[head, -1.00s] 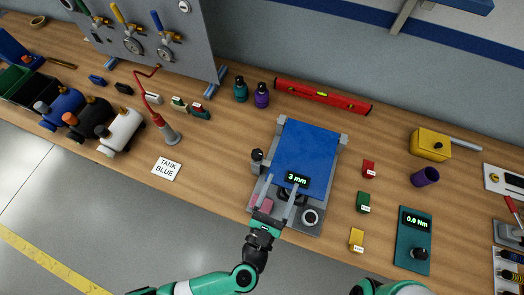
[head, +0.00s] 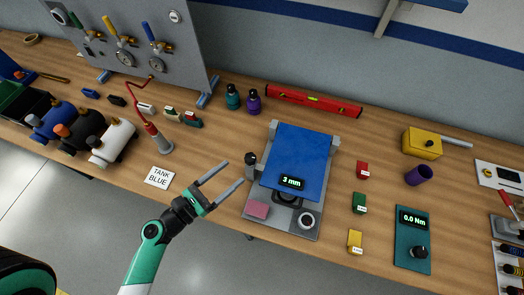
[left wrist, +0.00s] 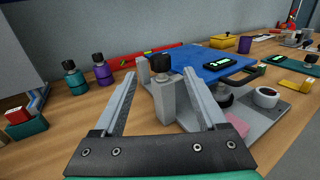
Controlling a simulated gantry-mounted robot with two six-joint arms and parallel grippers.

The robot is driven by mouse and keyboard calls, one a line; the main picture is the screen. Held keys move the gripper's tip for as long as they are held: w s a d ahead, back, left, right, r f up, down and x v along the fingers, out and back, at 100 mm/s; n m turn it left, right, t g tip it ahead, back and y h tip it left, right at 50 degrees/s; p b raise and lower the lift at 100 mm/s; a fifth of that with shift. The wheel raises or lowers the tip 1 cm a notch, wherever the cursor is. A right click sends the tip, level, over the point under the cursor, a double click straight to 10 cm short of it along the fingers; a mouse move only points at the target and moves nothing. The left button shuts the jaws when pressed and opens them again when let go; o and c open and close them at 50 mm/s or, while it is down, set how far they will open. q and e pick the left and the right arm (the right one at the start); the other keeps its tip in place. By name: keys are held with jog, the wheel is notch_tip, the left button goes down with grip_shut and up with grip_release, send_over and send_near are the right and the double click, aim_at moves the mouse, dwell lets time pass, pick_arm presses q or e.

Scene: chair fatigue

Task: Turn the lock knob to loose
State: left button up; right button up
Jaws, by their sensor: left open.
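The test fixture, a grey base (head: 263,226) with a blue plate (head: 300,155) and a "3 mm" display (head: 292,183), sits mid-bench. A black knob (head: 251,159) on a grey post stands at its left edge, likely the lock knob; its setting is not readable. In the left wrist view the knob (left wrist: 163,64) shows upright just beyond the fingertips. My left gripper (head: 232,173) is open and empty, left of the fixture, its fingers pointing toward the knob and apart from it. My right gripper is not in view.
Two bottles (head: 253,101) and a red level (head: 313,101) are behind.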

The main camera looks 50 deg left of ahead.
aim_at(250, 160)
pick_arm(q)
jog(key=w+p, duration=0.1)
jog(key=w, duration=1)
jog(key=shift+w, duration=0.3)
jog(key=shift+c, duration=0.2)
grip_shut()
